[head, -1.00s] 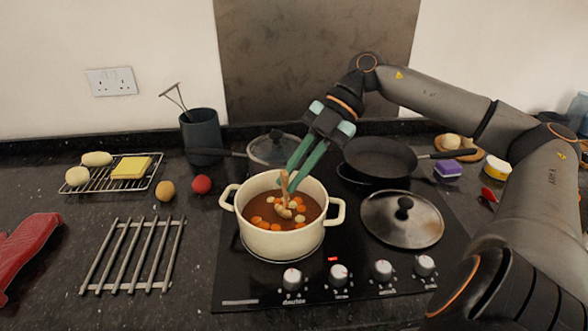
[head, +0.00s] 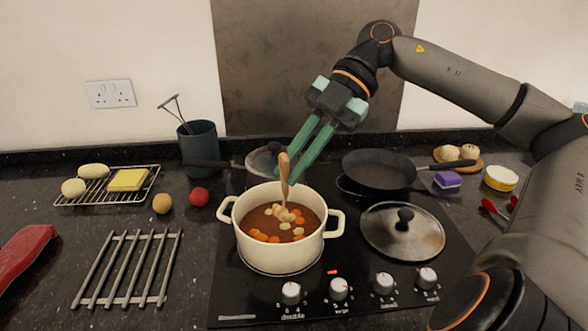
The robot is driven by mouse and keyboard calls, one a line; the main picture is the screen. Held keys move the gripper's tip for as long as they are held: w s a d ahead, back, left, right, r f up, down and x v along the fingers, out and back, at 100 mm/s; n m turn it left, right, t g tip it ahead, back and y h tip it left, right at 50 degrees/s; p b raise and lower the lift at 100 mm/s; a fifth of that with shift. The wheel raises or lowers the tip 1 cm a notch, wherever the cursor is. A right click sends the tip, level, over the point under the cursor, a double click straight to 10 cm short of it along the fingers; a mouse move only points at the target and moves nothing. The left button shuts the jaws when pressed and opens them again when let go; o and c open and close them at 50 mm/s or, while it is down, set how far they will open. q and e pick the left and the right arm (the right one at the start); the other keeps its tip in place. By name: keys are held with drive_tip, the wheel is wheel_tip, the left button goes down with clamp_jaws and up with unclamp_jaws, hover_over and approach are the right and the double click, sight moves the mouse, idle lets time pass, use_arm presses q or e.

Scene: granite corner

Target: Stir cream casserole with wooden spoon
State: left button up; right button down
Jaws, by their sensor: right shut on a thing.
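The cream casserole (head: 270,258) stands open on the hob, holding brown stew with orange and pale chunks. The wooden spoon (head: 285,178) stands almost upright in it, its lower end among pale chunks near the middle of the stew. My right gripper (head: 282,163) is above the pot's back rim, its green fingers slanting down to the left and shut on the upper part of the spoon. The spoon's lowest part is hidden by the stew. My left gripper is not in view.
A frying pan (head: 378,172) and another lidded pan (head: 268,160) stand behind.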

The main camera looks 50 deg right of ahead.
wheel_tip(320, 180, up, 8)
drive_tip(key=s+a+p, duration=0.1)
drive_tip(key=p, duration=0.4)
drive_tip(key=shift+s+p, duration=0.2)
drive_tip(key=shift+p, duration=0.15)
drive_tip(key=shift+f, duration=0.1)
idle(0.3)
